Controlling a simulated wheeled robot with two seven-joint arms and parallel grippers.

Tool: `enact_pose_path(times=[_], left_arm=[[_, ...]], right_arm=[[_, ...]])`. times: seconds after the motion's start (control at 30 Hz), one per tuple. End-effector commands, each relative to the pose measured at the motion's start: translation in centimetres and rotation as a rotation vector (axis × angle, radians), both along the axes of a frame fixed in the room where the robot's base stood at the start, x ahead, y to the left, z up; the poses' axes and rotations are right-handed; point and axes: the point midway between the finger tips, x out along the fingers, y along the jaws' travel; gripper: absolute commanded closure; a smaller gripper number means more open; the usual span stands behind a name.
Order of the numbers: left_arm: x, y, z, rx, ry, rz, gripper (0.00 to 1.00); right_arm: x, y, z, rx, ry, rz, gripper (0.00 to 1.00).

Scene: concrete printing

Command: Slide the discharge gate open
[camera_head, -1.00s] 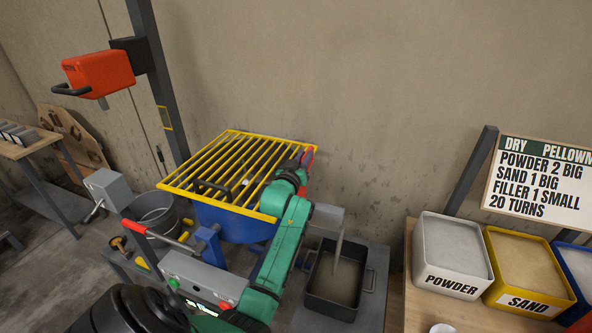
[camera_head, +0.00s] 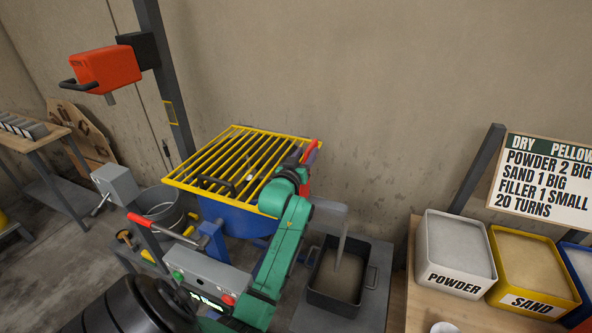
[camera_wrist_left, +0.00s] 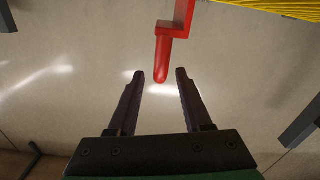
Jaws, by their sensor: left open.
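The mixer is a blue drum (camera_head: 232,220) under a yellow grate (camera_head: 248,137). A red handle (camera_head: 312,149) stands at the grate's right corner. In the left wrist view, a red handle (camera_wrist_left: 163,58) hangs down from above, with its rounded tip at the gap between the fingertips. My left gripper (camera_wrist_left: 160,75) is open, with a finger to each side of that tip and nothing held. In the head view my left gripper (camera_head: 302,160) is small and partly hidden by its green arm. A grey chute (camera_head: 330,208) is at the drum's right. My right gripper is not seen.
A dark tray (camera_head: 312,292) of sandy material stands below the chute. A grey control box (camera_head: 205,275) is in front of the mixer. Bins of powder (camera_head: 453,285) and sand (camera_head: 528,302) stand at the right. An orange-red device (camera_head: 105,68) hangs on a post at the left.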

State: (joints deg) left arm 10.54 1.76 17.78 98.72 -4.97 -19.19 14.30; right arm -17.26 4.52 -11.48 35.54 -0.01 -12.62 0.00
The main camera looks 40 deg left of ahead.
Motion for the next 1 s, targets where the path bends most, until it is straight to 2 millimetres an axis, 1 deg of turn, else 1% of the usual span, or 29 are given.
enact_pose_path(times=[0.07, 0.17, 0.3, 0.4, 0.5, 0.63, 1.0], left_arm=[[-1.6, -0.6, -0.5, -0.001, 0.0, -0.001, 0.5], [-3.8, -1.4, -0.5, -0.001, 0.0, -0.001, 0.5], [-7.3, -2.7, -0.7, -0.002, 0.002, -0.002, 0.5], [-9.5, -3.4, -0.5, -0.001, 0.001, 0.0, 0.5], [-10.9, -3.9, -0.3, -0.001, 0.001, 0.0, 0.5], [-11.4, -4.1, 0.0, -0.001, -0.001, -0.001, 0.5], [-11.3, -4.1, 0.0, -0.001, -0.001, -0.001, 0.5]], right_arm=[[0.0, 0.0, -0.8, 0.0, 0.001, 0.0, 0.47], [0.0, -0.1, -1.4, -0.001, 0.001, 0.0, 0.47], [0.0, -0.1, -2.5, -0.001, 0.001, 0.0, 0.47], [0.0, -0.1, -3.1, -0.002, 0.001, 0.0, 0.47], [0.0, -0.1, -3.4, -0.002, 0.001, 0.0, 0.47], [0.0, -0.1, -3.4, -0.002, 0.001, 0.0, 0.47], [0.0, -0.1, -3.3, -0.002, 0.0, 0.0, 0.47]])
